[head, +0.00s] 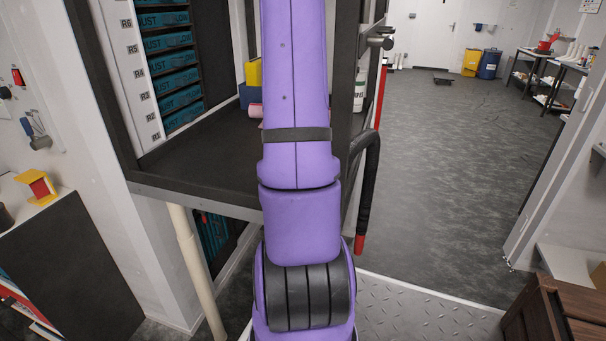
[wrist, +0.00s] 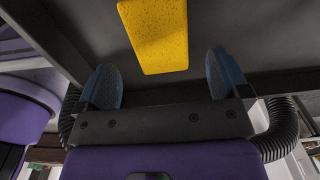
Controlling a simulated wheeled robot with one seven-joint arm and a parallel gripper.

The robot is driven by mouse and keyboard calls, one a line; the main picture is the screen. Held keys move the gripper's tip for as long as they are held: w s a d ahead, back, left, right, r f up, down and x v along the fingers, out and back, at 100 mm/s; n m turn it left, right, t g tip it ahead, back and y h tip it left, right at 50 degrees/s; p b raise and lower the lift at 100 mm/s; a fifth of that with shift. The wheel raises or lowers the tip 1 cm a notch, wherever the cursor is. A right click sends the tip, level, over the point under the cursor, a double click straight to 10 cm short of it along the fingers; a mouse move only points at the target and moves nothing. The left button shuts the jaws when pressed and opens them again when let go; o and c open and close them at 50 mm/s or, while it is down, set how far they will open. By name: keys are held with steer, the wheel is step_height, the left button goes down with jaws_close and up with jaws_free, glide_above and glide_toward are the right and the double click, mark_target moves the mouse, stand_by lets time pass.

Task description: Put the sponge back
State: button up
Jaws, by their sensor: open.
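A yellow speckled sponge (wrist: 155,35) shows at the top of the wrist view, against a dark grey surface. My gripper (wrist: 165,82) is open, with its two blue-grey fingers spread apart. The sponge lies beyond the fingertips and between their lines, and nothing is held. In the head view a yellow block (head: 253,72) shows beside my purple arm, above a blue item; I cannot tell if it is the same sponge. My arm hides part of the shelf, and my gripper is not visible in the head view.
A dark bench shelf (head: 195,165) stands ahead, with teal labelled drawers (head: 172,85) at its left. A black hose (head: 370,180) hangs at its right edge. A wooden crate (head: 560,315) is at lower right. Open floor (head: 450,190) extends to the right.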

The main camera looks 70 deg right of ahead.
step_height(320, 180, up, 6)
steer(key=w+a+r+n+t, duration=0.1)
steer(key=w+a+r+n, duration=0.3)
steer(key=a, duration=0.3)
steer(key=w+a+r+n+t+h, duration=0.1)
steer(key=w+a+r+n, duration=0.25)
steer(key=a+n, duration=0.35)
steer(key=w+a+r+n, duration=0.3)
steer(key=a+r+n, duration=0.2)
steer(key=a, duration=0.2)
steer(key=s+a+r+n+t, duration=0.1)
steer(key=s+a+n, duration=0.3)
steer(key=a+n, duration=0.5)
steer(key=s+a+r+n+t+y, duration=0.1)
steer(key=s+a+r+n, duration=0.3)
steer(key=a+n, duration=0.5)
steer(key=a+t, duration=0.1)
steer(key=a, duration=0.2)
steer(key=shift+s+r+n, duration=0.2)
steer(key=shift+n, duration=0.2)
